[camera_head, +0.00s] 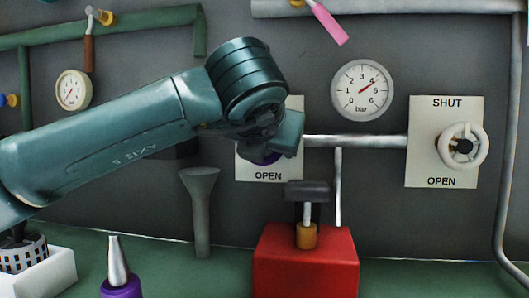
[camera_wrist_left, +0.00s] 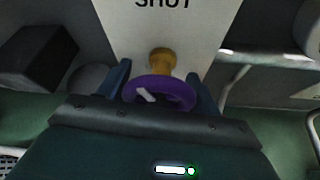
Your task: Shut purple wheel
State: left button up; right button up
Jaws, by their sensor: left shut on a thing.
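The purple wheel (camera_wrist_left: 172,90) shows in the left wrist view on a brass stem (camera_wrist_left: 160,62), with a white mark on it. It is in front of a white plate (camera_wrist_left: 190,32), whose word SHUT is partly cut off at the top. My left gripper (camera_wrist_left: 162,92) is shut on the purple wheel, one finger at each side. In the head view it hides most of the plate. My right gripper is in neither view.
A white wheel (camera_head: 474,146) sits on another SHUT/OPEN plate (camera_head: 418,160) at the right, joined by a grey pipe (camera_head: 372,141). A bar gauge (camera_head: 362,90) is above. A red block (camera_head: 305,265) and a grey funnel (camera_head: 200,215) stand below my left arm.

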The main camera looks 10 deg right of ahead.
pick_arm(q)
jog(key=shift+m+t+y+b, duration=0.6)
jog(key=shift+m+y+b, duration=0.15)
jog(key=shift+m, duration=0.75)
jog(key=o, duration=1)
jog(key=v, duration=1.3)
jog(key=shift+p, duration=0.3)
jog(key=shift+s, duration=0.1)
